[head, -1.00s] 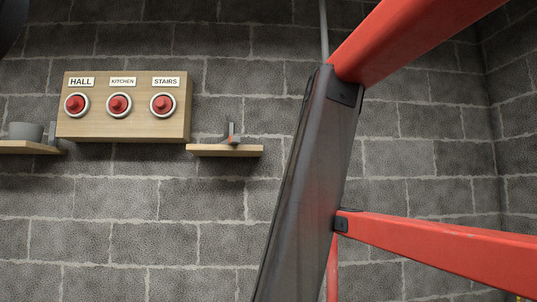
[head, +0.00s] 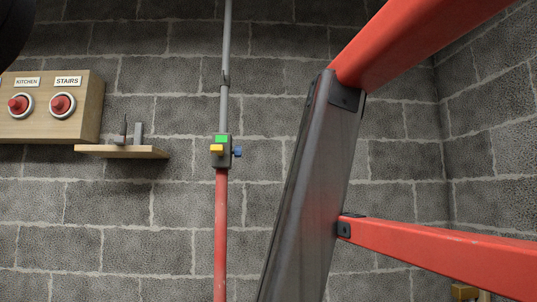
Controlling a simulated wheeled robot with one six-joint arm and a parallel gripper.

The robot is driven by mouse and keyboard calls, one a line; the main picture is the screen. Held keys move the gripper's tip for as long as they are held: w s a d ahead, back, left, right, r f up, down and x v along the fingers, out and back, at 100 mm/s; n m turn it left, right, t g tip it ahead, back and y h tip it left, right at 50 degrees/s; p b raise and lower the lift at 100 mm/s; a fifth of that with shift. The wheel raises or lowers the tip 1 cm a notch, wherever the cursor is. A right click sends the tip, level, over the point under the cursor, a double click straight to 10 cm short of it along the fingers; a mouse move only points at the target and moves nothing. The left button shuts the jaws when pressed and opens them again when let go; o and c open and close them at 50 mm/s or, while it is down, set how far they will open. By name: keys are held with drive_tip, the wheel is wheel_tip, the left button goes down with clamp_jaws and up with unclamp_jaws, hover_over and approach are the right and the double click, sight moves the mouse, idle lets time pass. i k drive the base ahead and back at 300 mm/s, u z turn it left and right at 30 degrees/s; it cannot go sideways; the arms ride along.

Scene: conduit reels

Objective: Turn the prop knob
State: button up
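The prop (head: 221,230) is an upright pole left of the picture's middle, with a red lower tube and a thin grey upper tube. A dark collar block (head: 222,158) joins the two. A bright green patch (head: 221,139) shows on top. I cannot tell which part is the one to turn. My gripper is not in view, and nothing visible touches the collar.
A wooden board (head: 94,105) with red buttons labelled KITCHEN and STAIRS hangs at left. A small shelf (head: 135,152) with a grey bracket sits between board and prop. Close red and grey bars hide much of the right side; I cannot tell if they are mine.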

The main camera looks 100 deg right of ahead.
sight(237, 151)
drive_tip(key=k, duration=1.5)
drive_tip(key=z, duration=3.35)
drive_tip(key=i, duration=0.35)
drive_tip(key=z, duration=0.15)
